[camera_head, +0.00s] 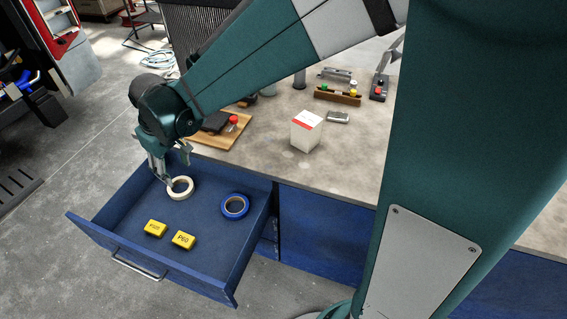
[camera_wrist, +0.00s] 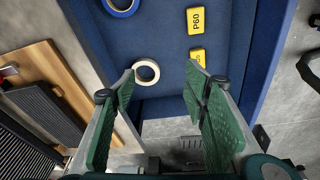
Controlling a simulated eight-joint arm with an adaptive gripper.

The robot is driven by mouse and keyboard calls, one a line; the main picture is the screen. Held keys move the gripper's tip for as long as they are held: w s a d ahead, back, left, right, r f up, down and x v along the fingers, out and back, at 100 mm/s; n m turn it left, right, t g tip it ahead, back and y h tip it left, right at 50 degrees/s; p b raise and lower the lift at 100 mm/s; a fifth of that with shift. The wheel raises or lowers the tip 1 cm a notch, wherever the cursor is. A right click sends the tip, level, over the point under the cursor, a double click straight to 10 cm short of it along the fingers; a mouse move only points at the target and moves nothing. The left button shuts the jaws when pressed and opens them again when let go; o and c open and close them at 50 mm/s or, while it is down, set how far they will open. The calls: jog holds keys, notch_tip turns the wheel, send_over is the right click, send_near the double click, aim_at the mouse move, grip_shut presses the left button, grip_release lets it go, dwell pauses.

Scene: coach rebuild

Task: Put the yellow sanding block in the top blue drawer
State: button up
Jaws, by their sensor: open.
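The top blue drawer (camera_head: 205,246) is pulled out, and its floor also shows in the wrist view (camera_wrist: 160,30). Two yellow sanding blocks lie flat on its floor near the front. The left one (camera_head: 155,228) and the right one (camera_head: 183,240) sit close together with a gap between them. In the wrist view one block (camera_wrist: 195,20) reads P60, and the other (camera_wrist: 198,56) is partly hidden by a finger. My gripper (camera_head: 171,170) is open and empty over the drawer's back left part. Its spread fingers also show in the wrist view (camera_wrist: 160,80).
A cream tape roll (camera_head: 181,198) lies below my gripper, and a blue tape roll (camera_head: 235,214) lies farther right in the drawer. The worktop (camera_head: 270,155) carries a wooden board (camera_head: 225,148), a white box (camera_head: 305,132) and a wooden holder (camera_head: 337,96).

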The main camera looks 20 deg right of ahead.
jog(key=s+d+r+m+t, duration=0.2)
jog(key=s+d+r, duration=0.3)
jog(key=s+d, duration=0.5)
jog(key=s+d+r+m+t, duration=0.3)
jog(key=s+d, duration=0.8)
jog(key=d, duration=0.5)
notch_tip(320, 180, up, 2)
jog(key=shift+s+d+r+m+h, duration=0.2)
jog(key=shift+d+m+h, duration=0.2)
jog(key=shift+m, duration=0.3)
